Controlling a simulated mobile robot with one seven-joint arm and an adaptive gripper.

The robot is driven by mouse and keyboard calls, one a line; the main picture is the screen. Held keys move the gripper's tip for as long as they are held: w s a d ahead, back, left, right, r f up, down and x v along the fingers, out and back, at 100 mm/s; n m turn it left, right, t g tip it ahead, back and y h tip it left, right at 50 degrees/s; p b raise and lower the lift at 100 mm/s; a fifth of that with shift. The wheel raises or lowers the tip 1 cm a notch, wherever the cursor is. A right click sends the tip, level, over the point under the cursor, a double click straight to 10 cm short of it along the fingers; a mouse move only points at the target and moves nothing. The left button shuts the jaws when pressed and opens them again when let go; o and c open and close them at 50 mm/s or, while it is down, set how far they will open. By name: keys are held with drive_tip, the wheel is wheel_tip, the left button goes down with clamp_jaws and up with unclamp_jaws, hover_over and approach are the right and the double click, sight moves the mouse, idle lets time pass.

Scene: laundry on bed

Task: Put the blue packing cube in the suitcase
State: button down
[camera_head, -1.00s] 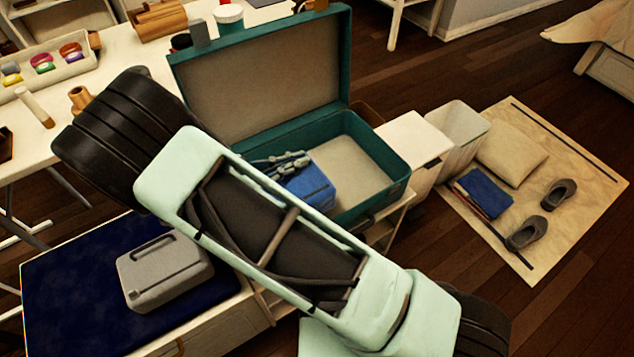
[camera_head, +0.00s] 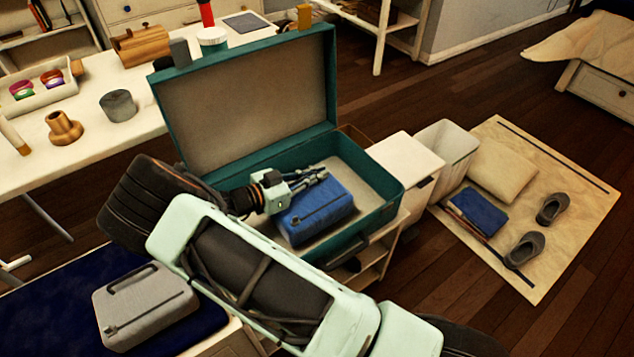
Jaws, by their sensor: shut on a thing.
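The blue packing cube (camera_head: 314,216) lies inside the open teal suitcase (camera_head: 389,211), in the left front part of its base. It looks about flat, but I cannot tell whether it rests fully on the floor. My gripper (camera_head: 318,178) is at the cube's back edge, reaching in from the left. Its fingers are shut on the cube; the exact contact is hard to see. The suitcase lid (camera_head: 252,105) stands up at the back. My arm hides part of the suitcase's left front side.
A grey packing cube (camera_head: 146,305) lies on a dark blue cloth (camera_head: 40,318) at the lower left. A white table (camera_head: 100,165) with several items is at the left. A white bin (camera_head: 446,152) and a mat with shoes (camera_head: 552,208) are at the right. The suitcase's right part is empty.

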sight(309, 200)
drive_tip(key=shift+a+f, duration=0.1)
drive_tip(key=shift+f, duration=1.1)
drive_tip(key=shift+f+b, duration=0.25)
drive_tip(key=shift+b, duration=0.1)
drive_tip(key=c, duration=2.1)
unclamp_jaws()
drive_tip(key=shift+s, duration=0.1)
drive_tip(key=shift+r, duration=0.15)
drive_tip(key=shift+a+r+p, duration=0.15)
drive_tip(key=shift+p, duration=0.2)
drive_tip(key=p+v, duration=0.1)
drive_tip(key=v, duration=0.6)
drive_tip(key=shift+s, duration=0.2)
